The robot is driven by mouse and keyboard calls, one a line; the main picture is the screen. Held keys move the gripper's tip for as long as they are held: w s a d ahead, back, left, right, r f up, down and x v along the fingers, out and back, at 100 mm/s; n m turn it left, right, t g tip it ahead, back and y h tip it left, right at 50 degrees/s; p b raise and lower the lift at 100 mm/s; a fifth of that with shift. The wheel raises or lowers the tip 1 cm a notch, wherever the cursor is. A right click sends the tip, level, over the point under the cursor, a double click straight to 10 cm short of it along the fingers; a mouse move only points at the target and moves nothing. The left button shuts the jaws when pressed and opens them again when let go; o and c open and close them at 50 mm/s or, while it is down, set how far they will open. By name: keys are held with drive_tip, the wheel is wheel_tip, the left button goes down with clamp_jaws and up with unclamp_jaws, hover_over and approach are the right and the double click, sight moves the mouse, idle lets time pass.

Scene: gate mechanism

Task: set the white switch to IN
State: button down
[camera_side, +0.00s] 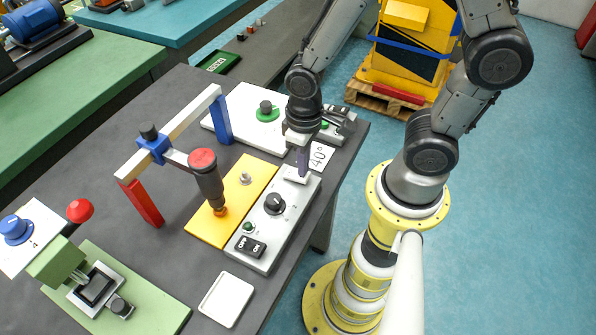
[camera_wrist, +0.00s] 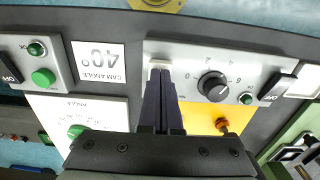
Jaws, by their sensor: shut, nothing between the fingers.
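The grey control box (camera_side: 290,222) stands on the dark table; it also shows in the wrist view (camera_wrist: 255,58). A small white piece (camera_wrist: 158,64), which looks like the white switch, sits near one end of the box, right at my fingertips. Its setting and any IN label are too small or hidden to read. My gripper (camera_side: 303,174) points down over that end of the box, with its dark fingers together. In the wrist view the fingertips (camera_wrist: 160,74) overlap the white piece's edge; I cannot tell whether they touch it.
The box carries a black knob (camera_side: 274,203), a green light (camera_side: 248,227) and a black rocker (camera_side: 250,247). A card reading 40° (camera_side: 320,157) lies beside it.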

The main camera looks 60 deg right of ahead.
drive_tip(key=shift+f, duration=0.6)
idle(0.3)
drive_tip(key=shift+r, duration=3.55)
